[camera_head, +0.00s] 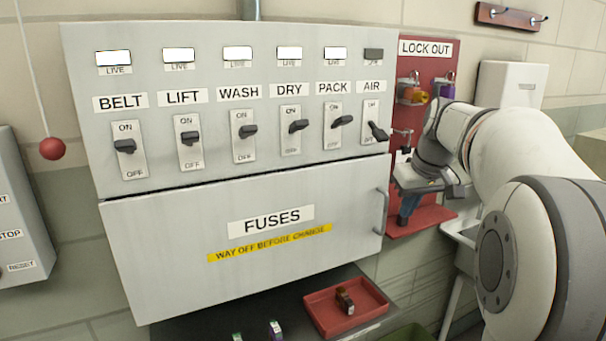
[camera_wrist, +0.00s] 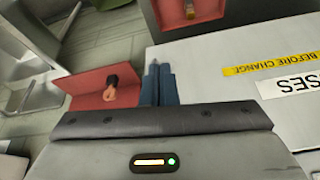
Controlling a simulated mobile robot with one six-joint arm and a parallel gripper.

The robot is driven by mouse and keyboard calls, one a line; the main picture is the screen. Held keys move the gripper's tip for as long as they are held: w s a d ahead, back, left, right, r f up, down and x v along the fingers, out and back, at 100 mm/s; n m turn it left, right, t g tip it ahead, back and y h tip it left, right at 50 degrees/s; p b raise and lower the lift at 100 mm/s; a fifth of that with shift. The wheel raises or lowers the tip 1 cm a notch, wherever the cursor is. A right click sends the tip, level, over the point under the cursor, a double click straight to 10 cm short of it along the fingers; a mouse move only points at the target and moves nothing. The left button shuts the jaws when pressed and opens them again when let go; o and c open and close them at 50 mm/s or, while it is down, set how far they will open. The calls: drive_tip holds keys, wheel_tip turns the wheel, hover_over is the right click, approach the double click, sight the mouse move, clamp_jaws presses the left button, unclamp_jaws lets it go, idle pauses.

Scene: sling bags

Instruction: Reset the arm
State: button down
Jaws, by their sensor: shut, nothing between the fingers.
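My gripper (camera_head: 408,208) hangs in front of the lower part of the red LOCK OUT board (camera_head: 432,215), just right of the fuse door's handle. In the wrist view my gripper's blue fingers (camera_wrist: 158,84) are together, with nothing between them. The arm reaches in from the right, with its wrist covering part of the board. The grey switch panel (camera_head: 262,110) stands to the left. The AIR switch (camera_head: 378,131) is down and its lamp is dark. The other lamps are lit.
The closed fuse door (camera_head: 165,235) has a handle (camera_head: 384,212) near my gripper. Padlocks (camera_head: 412,95) hang on the board. A red tray (camera_head: 320,312) below holds a small dark part (camera_head: 345,301). A red ball (camera_head: 52,149) hangs on a cord at left.

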drive_tip(key=s+a+f, duration=0.4)
drive_tip(key=s+f, duration=0.1)
drive_tip(key=s, duration=0.3)
drive_tip(key=s+a+f+m+g, duration=0.1)
drive_tip(key=s+a+f, duration=0.3)
drive_tip(key=s, duration=0.4)
drive_tip(key=s+a+f+m, duration=0.1)
drive_tip(key=s+a+f, duration=0.4)
drive_tip(key=s+f, duration=0.2)
drive_tip(key=shift+s+h, duration=0.4)
drive_tip(key=shift+s, duration=0.1)
